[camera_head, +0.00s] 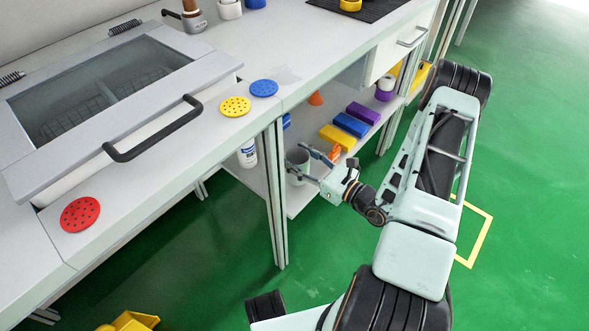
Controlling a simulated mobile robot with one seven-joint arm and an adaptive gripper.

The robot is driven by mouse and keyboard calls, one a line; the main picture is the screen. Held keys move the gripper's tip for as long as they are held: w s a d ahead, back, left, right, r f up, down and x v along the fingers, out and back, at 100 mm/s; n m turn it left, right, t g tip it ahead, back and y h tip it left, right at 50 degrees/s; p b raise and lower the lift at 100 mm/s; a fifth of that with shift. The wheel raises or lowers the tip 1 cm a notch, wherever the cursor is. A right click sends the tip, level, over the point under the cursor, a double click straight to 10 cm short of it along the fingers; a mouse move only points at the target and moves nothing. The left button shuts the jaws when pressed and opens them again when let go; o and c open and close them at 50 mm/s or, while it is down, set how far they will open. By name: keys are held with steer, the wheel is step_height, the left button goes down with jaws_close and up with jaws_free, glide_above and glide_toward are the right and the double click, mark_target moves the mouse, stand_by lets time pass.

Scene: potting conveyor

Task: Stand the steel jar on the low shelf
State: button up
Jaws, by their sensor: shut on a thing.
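The steel jar (298,159), a grey open-topped cylinder, is upright at the low shelf, next to the table leg. My gripper (303,161) reaches in from the right and is shut on the jar, with a finger on either side of it. The low shelf (310,191) is a pale board under the worktop. I cannot tell whether the jar's base touches the shelf or hangs just above it. The jar's lower part is partly hidden by my gripper.
A white bottle (247,153) is left of the table leg (275,200). The worktop edge overhangs the shelf.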

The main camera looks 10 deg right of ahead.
steer(key=shift+w+a+f+b, duration=0.15)
steer(key=shift+f+b, duration=0.1)
steer(key=shift+f, duration=0.4)
steer(key=shift+s+a+f+b, duration=0.15)
steer(key=shift+f+b, duration=0.15)
steer(key=shift+f, duration=0.4)
steer(key=shift+w+a+f+b, duration=0.15)
steer(key=shift+f+b, duration=0.1)
steer(key=shift+f, duration=0.4)
steer(key=shift+f, duration=0.15)
steer(key=o, duration=1.8)
steer(key=shift+c, duration=0.2)
steer(key=shift+r, duration=0.2)
steer(key=p+v, duration=0.3)
steer(key=v, duration=0.9)
steer(key=shift+f, duration=0.1)
